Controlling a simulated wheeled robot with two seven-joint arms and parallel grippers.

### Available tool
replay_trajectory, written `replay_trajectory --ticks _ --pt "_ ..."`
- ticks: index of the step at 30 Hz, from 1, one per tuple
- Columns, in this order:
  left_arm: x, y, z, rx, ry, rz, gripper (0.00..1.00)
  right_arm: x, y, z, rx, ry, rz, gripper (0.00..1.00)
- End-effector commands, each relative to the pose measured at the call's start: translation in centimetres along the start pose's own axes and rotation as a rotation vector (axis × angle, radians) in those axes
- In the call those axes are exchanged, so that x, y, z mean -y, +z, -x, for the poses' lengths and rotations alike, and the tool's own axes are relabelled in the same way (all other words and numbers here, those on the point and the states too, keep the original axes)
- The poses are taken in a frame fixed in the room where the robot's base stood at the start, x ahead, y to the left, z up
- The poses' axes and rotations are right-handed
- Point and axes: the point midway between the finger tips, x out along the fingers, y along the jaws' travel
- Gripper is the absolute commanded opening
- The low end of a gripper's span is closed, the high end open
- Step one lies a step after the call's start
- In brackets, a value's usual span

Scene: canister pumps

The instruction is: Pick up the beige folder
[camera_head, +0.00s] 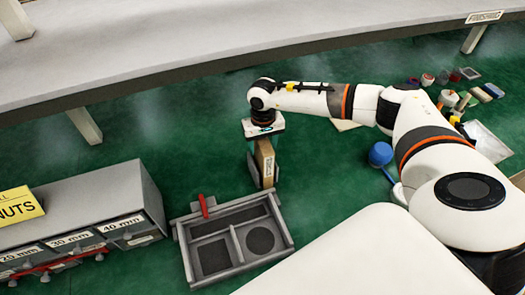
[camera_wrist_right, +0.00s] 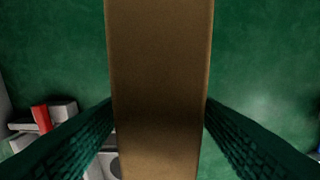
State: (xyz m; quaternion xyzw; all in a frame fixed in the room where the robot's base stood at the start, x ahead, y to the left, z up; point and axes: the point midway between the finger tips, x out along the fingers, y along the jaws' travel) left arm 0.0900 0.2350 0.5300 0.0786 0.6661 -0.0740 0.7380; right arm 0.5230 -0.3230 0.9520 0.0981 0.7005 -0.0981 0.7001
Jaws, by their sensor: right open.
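The beige folder (camera_head: 265,162), a narrow upright box shape with a white label on its side, stands behind the grey tray. My right gripper (camera_head: 260,150) points down over it from above. In the right wrist view the folder (camera_wrist_right: 160,60) runs through the middle, between my two green ridged fingers. The fingers are open, one on each side and close to its faces; whether they touch it I cannot tell. The folder's lower end is partly hidden. My left gripper is not in view.
A grey compartment tray (camera_head: 237,238) with a red handle (camera_head: 203,206) is just in front of the folder. A grey drawer cabinet (camera_head: 110,208) stands at left. A blue round object (camera_head: 380,154) and several small items lie at right. Green surface left of the folder is clear.

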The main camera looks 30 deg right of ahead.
Motion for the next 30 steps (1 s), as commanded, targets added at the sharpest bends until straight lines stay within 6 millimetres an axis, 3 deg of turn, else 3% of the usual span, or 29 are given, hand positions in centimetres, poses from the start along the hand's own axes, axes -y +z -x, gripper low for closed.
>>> replay_trajectory --ticks 8,19,30 --pt "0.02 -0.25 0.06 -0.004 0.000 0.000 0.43 -0.01 0.01 -0.42 0.001 0.000 0.000 0.58" --pt "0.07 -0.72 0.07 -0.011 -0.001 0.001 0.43 0.00 0.02 -0.36 0.001 0.000 -0.001 0.00" --pt "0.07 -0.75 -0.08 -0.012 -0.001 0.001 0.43 -0.02 0.10 -0.01 0.003 0.002 -0.001 0.00"
